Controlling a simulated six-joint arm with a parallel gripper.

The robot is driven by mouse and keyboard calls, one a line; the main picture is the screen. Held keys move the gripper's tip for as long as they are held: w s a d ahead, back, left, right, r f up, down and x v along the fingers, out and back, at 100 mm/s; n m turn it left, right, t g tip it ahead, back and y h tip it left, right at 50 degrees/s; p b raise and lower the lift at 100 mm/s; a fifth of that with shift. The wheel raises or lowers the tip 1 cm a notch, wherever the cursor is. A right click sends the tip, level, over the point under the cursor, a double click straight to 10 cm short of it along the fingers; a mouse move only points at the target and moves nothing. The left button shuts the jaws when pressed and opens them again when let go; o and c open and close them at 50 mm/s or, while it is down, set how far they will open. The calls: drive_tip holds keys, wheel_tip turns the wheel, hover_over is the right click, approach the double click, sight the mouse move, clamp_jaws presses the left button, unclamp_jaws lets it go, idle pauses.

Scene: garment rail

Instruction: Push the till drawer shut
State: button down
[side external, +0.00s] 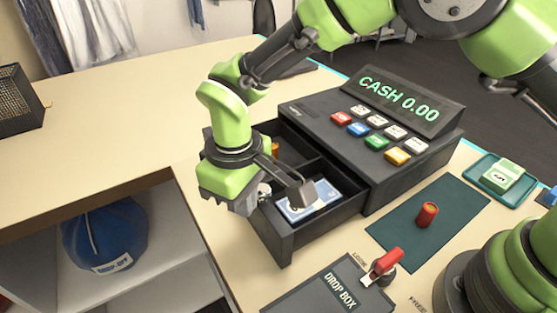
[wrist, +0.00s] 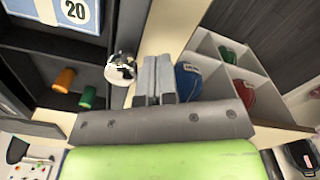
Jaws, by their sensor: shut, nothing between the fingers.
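The till (side external: 350,140) stands on the counter with its display reading CASH 0.00. Its dark drawer (side external: 325,222) is pulled out toward the lower left, with notes (side external: 308,202) inside. In the wrist view the open drawer (wrist: 125,30) fills the left side, and a shiny round knob (wrist: 120,68) shows at its front. My gripper (side external: 246,203) is at the outer side of the drawer front, by the knob. In the wrist view its two fingers (wrist: 155,75) are together and empty, just right of the knob. Whether they touch the drawer front is unclear.
A drop box (side external: 325,290) with a red lever (side external: 387,262) lies in front. A tray (side external: 475,170) with notes is at right. A blue bag (side external: 105,238) sits on the shelf below. The counter at left is mostly clear.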

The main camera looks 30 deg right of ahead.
drive_tip(key=shift+d, duration=8.5)
drive_tip(key=shift+a, duration=0.1)
wheel_tip(320, 180, up, 8)
drive_tip(key=a, duration=0.1)
drive_tip(key=shift+a, duration=0.25)
